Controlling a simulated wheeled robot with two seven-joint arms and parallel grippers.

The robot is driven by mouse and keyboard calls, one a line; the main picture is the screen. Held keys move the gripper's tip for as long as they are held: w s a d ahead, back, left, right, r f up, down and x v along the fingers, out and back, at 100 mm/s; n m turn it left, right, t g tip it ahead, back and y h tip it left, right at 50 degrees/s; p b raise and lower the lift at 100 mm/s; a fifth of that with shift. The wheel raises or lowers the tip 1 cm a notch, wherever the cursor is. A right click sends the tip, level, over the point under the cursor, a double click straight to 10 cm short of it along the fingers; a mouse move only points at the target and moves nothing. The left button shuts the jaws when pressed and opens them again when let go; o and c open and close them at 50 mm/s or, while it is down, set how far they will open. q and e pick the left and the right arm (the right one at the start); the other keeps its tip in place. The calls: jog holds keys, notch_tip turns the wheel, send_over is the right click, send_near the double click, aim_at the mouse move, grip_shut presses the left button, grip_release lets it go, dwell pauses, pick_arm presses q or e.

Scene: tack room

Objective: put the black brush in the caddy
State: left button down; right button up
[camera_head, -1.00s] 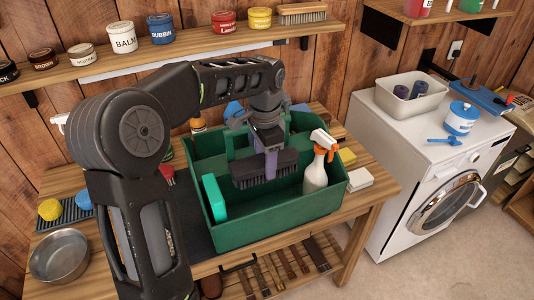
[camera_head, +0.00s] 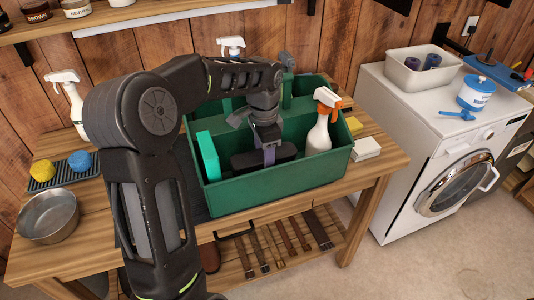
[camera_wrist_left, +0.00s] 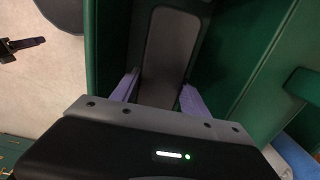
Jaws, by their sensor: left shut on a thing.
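The green caddy (camera_head: 277,193) stands on the wooden bench. My left gripper (camera_head: 269,153) reaches down into its front compartment, shut on the black brush (camera_head: 244,160). The brush lies level below the front rim, between a teal block (camera_head: 208,155) and a white spray bottle with an orange head (camera_head: 320,133). The caddy's front wall hides its underside, so I cannot tell whether it touches the floor. In the left wrist view the brush's dark back (camera_wrist_left: 167,50) lies between the purple fingers (camera_wrist_left: 158,92), beside green caddy walls (camera_wrist_left: 240,45). My right gripper is out of view.
A metal bowl (camera_head: 48,217), a tray with yellow and blue sponges (camera_head: 78,161) and a spray bottle (camera_head: 67,98) are left on the bench. A white block (camera_head: 366,148) lies right of the caddy. A white washing machine (camera_head: 440,135) stands at the right.

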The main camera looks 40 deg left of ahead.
pick_arm(q)
jog(key=shift+f+b, duration=0.5)
jog(key=shift+f, duration=0.5)
jog(key=shift+c, duration=2.4)
grip_release()
notch_tip(320, 180, up, 8)
jog(key=shift+f, duration=0.1)
